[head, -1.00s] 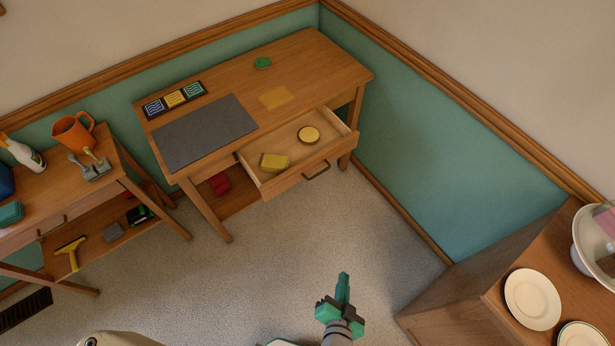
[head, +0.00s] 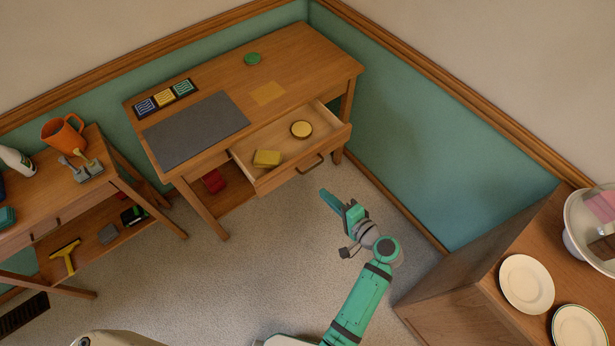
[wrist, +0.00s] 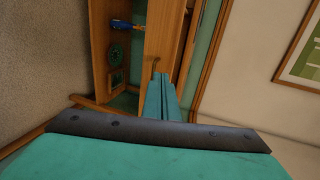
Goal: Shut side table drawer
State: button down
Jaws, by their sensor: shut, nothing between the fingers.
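The wooden side table (head: 215,85) stands against the teal wall. Its drawer (head: 292,171) is pulled out, with a dark handle (head: 311,165) on its front. A yellow block (head: 267,158) and a round yellow-topped item (head: 301,129) lie inside. My gripper (head: 324,195) is shut and empty, just in front of the drawer front in the picture; I cannot tell whether it touches. In the wrist view, the shut teal fingers (wrist: 165,98) point toward a wooden panel with a small handle (wrist: 155,65), likely the drawer front.
A second wooden table (head: 85,200) with an orange mug (head: 62,134) stands at the left. A wooden cabinet (head: 470,290) with plates (head: 527,283) is at the right. Carpet (head: 230,280) lies open in between. A red item (head: 213,181) sits on the side table's lower shelf.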

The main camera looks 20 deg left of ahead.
send_near(295, 166)
jog(key=x, duration=0.4)
jog(key=shift+a+f, duration=0.3)
jog(key=shift+f, duration=0.1)
jog(key=shift+w+a, duration=0.25)
jog(key=shift+w, duration=0.35)
jog(key=shift+a, duration=0.25)
